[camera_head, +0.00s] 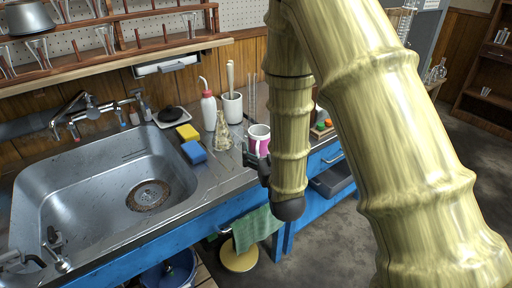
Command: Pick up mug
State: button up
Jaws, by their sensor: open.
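A white mug with a pink patch (258,138) stands on the counter to the right of the sink, near the counter's front part. Its handle shows on its front side. My gripper (254,163) is dark and partly hidden behind my yellow, bamboo-like arm. It is just in front of and below the mug in the picture. It is open, and I cannot tell whether it touches the mug. The mug's right edge lies close to my arm.
A steel sink (60,190) fills the left. Nearby stand a conical flask (222,132), a wash bottle (208,110), a white jar (232,108), a yellow sponge (187,133) and a blue sponge (194,152). A green towel (256,228) hangs in front.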

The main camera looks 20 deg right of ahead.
aim_at(264, 138)
jog(key=w, duration=0.1)
jog(key=w+d, duration=0.1)
jog(key=w, duration=0.1)
jog(key=shift+w+d, duration=0.1)
jog(key=shift+d, duration=0.15)
jog(key=shift+w+f, duration=0.15)
jog(key=shift+w, duration=1.2)
jog(key=shift+w+f, duration=0.15)
jog(key=shift+w, duration=1.15)
jog(key=c, duration=1.3)
jog(key=shift+r, duration=0.15)
jog(key=shift+r, duration=0.55)
jog(key=s+r+p, duration=0.1)
jog(key=s+p, duration=0.1)
jog(key=s, duration=0.3)
jog(key=s+d+r+p, duration=0.1)
jog(key=s+p, duration=0.1)
jog(key=s, duration=0.3)
jog(key=s+r+p, duration=0.1)
jog(key=s+p, duration=0.1)
jog(key=s, duration=0.3)
jog(key=shift+s+d+r, duration=0.2)
jog(key=shift+s+r, duration=0.15)
jog(key=shift+r, duration=0.05)
